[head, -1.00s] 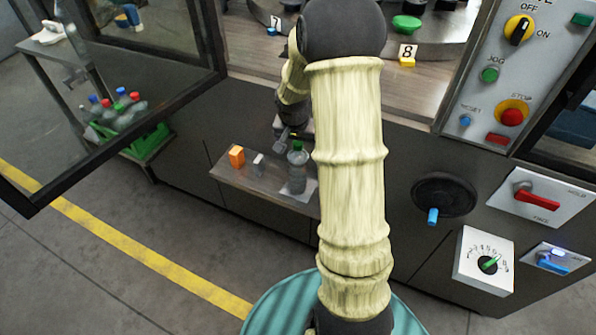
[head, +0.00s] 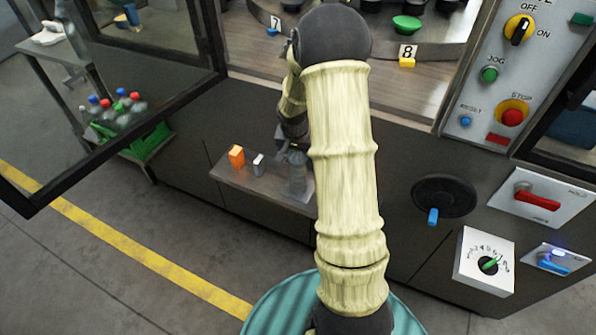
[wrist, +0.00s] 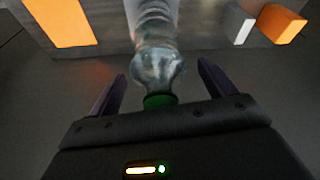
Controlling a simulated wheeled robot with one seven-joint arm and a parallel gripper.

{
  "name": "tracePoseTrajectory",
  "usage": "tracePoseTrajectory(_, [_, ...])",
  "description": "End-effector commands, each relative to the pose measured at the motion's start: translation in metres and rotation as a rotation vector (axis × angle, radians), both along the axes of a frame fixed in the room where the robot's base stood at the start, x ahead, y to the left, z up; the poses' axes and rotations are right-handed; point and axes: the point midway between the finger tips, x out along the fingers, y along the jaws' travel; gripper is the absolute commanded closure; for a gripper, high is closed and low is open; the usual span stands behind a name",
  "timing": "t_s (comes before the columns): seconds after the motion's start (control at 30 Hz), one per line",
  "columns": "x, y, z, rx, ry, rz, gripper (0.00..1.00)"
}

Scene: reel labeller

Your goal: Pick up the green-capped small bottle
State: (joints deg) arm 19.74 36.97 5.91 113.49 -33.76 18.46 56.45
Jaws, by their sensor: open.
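The green-capped small bottle (wrist: 157,68) is clear plastic and stands on a small shelf (head: 232,178) on the machine's front. Its green cap (wrist: 160,100) lies between the two fingers of my gripper (wrist: 160,88) in the wrist view. The fingers are open, with a gap on each side of the bottle's neck. In the head view the bottle's body (head: 297,180) shows below my gripper (head: 290,147), which hides the cap.
An orange block (head: 237,156) and a small pale block (head: 258,164) stand left of the bottle on the shelf. A green crate (head: 150,143) of bottles is at the left. A handwheel (head: 443,196) and control panels are at the right.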

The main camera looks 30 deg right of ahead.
Motion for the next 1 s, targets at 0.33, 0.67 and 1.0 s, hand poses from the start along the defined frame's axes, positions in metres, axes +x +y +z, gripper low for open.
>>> tracePoseTrajectory(0.33, [-0.0001,0.0001,0.0002,0.000,0.000,0.000,0.40])
tracePoseTrajectory(0.67, [0.0004,-0.0001,0.0010,0.000,-0.001,0.000,1.00])
tracePoseTrajectory(1.0, [0.0009,-0.0003,0.0084,0.000,-0.004,0.000,1.00])
